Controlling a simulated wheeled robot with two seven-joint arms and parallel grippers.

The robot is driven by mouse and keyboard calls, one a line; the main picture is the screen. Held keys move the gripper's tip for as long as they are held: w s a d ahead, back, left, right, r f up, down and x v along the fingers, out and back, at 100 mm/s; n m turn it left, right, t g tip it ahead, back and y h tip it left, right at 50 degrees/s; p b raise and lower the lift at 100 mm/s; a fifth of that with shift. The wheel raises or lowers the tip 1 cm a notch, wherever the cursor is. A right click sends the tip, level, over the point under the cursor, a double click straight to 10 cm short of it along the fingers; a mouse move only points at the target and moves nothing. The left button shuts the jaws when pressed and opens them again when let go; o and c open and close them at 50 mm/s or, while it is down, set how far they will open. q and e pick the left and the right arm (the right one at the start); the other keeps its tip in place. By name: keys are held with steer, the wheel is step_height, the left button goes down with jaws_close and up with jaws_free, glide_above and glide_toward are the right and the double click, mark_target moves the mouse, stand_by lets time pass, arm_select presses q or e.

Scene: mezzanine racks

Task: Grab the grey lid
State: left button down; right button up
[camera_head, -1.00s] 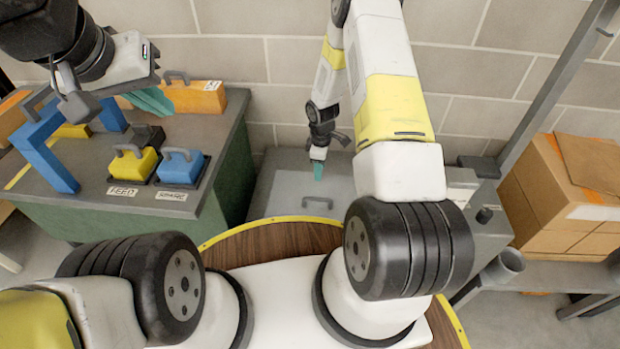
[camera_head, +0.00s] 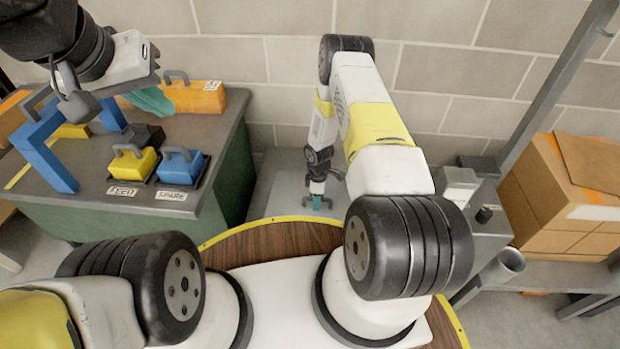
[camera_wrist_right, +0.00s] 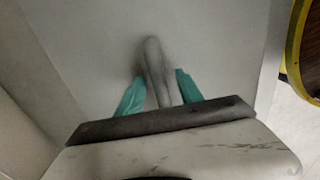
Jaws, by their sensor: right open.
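The grey lid (camera_head: 285,196) lies flat and low against the block wall, beyond my base's yellow rim. It also fills much of the right wrist view (camera_wrist_right: 85,50). Its raised bar handle (camera_wrist_right: 157,70) stands between the two teal fingers of my right gripper (camera_wrist_right: 158,92). The right gripper is open, with a finger on each side of the handle and a gap showing. In the head view the right gripper (camera_head: 317,201) is down at the handle. My left gripper (camera_head: 150,101) hangs above the green bench, its teal fingers seen side-on, so its opening is unclear.
The green bench (camera_head: 100,215) at left carries a yellow block (camera_head: 133,164), a blue block (camera_head: 180,166), an orange block (camera_head: 195,96) and a blue frame (camera_head: 48,148). Cardboard boxes (camera_head: 560,195) and a grey post (camera_head: 560,80) stand at right.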

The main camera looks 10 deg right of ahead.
steer(key=shift+c, duration=0.3)
jaws_close()
stand_by(1.1)
